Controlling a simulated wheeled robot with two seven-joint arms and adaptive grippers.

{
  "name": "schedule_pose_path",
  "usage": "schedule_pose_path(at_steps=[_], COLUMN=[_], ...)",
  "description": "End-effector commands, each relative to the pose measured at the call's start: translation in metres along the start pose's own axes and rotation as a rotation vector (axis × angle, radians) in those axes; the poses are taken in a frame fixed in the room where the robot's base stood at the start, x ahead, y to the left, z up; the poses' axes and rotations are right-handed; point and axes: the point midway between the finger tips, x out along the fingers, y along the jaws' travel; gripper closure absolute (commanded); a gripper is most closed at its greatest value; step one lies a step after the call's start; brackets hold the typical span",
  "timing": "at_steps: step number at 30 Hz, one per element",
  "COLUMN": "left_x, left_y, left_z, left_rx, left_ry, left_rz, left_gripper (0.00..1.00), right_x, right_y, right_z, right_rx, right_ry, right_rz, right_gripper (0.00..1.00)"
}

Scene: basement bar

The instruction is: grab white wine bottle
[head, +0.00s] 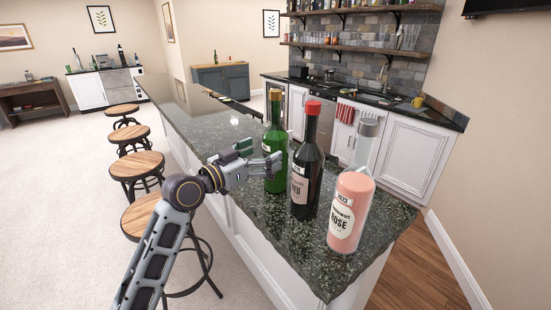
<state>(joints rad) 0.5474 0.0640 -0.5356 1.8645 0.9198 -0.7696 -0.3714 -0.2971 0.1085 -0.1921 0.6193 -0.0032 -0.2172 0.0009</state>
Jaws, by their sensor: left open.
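A green bottle (277,140) with a gold cap stands upright on the dark granite counter (300,245). Its label is mostly hidden, so I cannot read whether it is the white wine. A dark bottle (306,165) with a red cap and a label reading RED stands to its right. A pink bottle (350,215) labelled ROSE stands nearest the counter's front end. My left gripper (260,156) is open at the left side of the green bottle. One finger overlaps the bottle's lower body in the picture; I cannot tell whether it touches. My right gripper is out of view.
Several wooden-topped stools (137,164) line the counter's left side. The long counter behind the bottles looks mostly clear. A back counter with a sink, a yellow mug (418,101) and bottle shelves (360,48) stands beyond, at the right.

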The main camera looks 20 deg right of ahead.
Motion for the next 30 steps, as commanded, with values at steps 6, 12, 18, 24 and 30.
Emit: schedule_pose_path(at_steps=[6,12,18,24,30], left_x=[0.003,0.016,0.034,0.048,0.052], left_y=[0.0,0.001,0.002,0.002,0.001], left_z=[-0.001,-0.005,-0.009,-0.007,-0.006], left_rx=[-0.001,-0.002,-0.001,-0.001,0.0], left_ry=[0.001,0.001,0.0,0.0,0.0], left_rz=[0.001,0.002,0.002,0.0,-0.001], left_gripper=[0.1,0.1,0.1,0.1,0.1], right_x=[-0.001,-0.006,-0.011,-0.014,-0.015], right_y=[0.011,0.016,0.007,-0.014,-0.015], right_z=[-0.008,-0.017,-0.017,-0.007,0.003], right_rx=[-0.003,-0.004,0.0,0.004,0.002], right_ry=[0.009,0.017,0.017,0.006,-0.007], right_rz=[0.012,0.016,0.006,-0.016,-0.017], right_gripper=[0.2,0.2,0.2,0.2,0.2])
